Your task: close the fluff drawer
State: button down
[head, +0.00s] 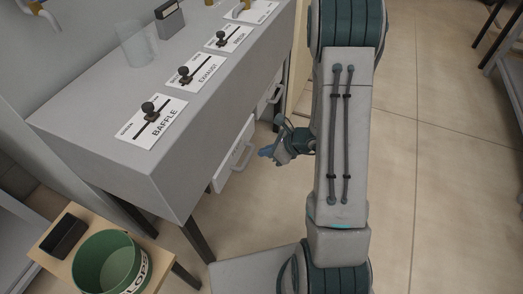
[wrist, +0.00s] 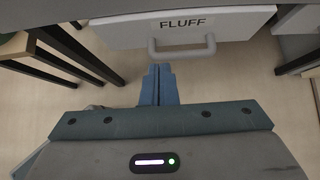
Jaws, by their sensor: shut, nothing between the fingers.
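The fluff drawer (wrist: 125,33) is a white drawer front labelled FLUFF with a grey bar handle (wrist: 182,49), at the top of the wrist view. In the head view the drawer (head: 236,157) juts out from under the grey bench. My gripper (wrist: 158,72) is shut and empty, its blue fingertips pointing at the drawer just below and left of the handle, with no clear contact. In the head view my gripper (head: 266,151) is just right of the drawer front. The drawer's inside is hidden.
The grey bench (head: 165,180) carries BAFFLE (head: 151,121) and EXHAUST (head: 194,76) sliders. Another white drawer (head: 270,94) is farther along under it. A green bucket (head: 103,262) stands on a small wooden table at lower left. Open floor (head: 440,180) lies to the right.

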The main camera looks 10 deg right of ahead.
aim_at(232, 154)
jog(key=x, duration=0.3)
jog(key=r+x, duration=0.1)
jog(key=x, duration=0.2)
jog(key=a+x, duration=0.1)
jog(key=x, duration=0.2)
jog(key=shift+w+a+b, duration=0.2)
jog(key=shift+w+b, duration=0.15)
jog(key=shift+w, duration=0.05)
jog(key=shift+w+a, duration=0.45)
jog(key=shift+a, duration=0.1)
